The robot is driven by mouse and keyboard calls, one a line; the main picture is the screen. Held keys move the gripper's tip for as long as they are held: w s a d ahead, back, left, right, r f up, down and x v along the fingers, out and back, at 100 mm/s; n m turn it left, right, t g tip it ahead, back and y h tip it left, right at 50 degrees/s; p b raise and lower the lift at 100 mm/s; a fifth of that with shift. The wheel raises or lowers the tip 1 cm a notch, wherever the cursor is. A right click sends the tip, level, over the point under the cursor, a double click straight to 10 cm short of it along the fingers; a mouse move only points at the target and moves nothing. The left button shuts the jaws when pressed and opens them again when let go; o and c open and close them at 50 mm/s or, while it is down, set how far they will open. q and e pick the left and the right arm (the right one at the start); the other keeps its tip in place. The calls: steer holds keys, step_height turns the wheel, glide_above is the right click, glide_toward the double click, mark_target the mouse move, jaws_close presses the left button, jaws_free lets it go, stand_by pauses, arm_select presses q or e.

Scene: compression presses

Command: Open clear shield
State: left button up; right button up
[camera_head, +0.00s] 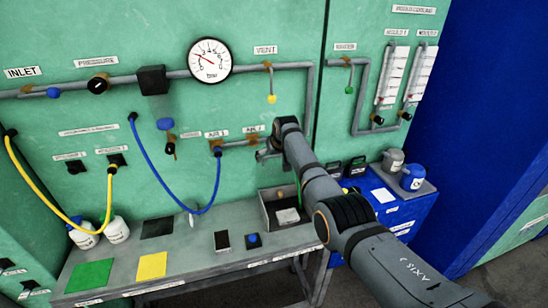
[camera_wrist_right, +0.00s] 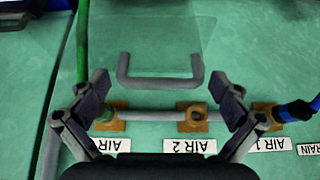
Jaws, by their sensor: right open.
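The clear shield (camera_wrist_right: 150,38) shows in the right wrist view as a faint see-through pane against the green wall. Its grey U-shaped handle (camera_wrist_right: 160,81) lies across the middle of that view, close to the AIR 2 label (camera_wrist_right: 189,146). My right gripper (camera_wrist_right: 159,88) is open, with one finger on each side of the handle and nothing held. I cannot tell how far the handle is from the fingertips. In the head view, my right gripper (camera_head: 264,155) is at the wall below the AIR labels, and the shield cannot be made out there. My left gripper is not in view.
A grey pipe with brown fittings (camera_wrist_right: 192,117) runs close by the handle. A blue hose (camera_head: 148,175) hangs left of my right gripper. Below are a grey bench (camera_head: 190,250) and an open tray (camera_head: 267,222). A pressure gauge (camera_head: 211,60) sits higher up.

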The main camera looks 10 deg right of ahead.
steer(key=v, duration=1.2)
